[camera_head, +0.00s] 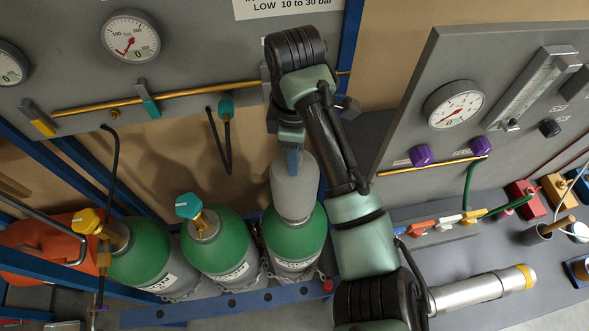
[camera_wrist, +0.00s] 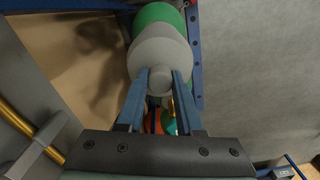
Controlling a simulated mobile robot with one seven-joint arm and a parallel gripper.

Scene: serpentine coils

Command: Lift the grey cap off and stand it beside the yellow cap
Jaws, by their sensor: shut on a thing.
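The grey cap (camera_head: 293,188) is a smooth dome over the top of the rightmost green-shouldered cylinder (camera_head: 295,235). It looks upright and in line with the cylinder; I cannot tell whether there is a gap under it. My gripper (camera_head: 292,160) comes from above and is shut on the knob at the cap's top. In the wrist view the two blue fingers (camera_wrist: 158,88) stand on either side of that knob, with the wider grey cap and green shoulder (camera_wrist: 158,15) beyond. I cannot make out a yellow cap for certain in either view.
Two more green-shouldered cylinders stand to the left, one with a teal handwheel (camera_head: 188,206), one with a yellow handwheel (camera_head: 88,221). A blue rail (camera_head: 225,303) and chains run in front. A gauge panel (camera_head: 200,60) is behind; another panel (camera_head: 410,120) stands at right.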

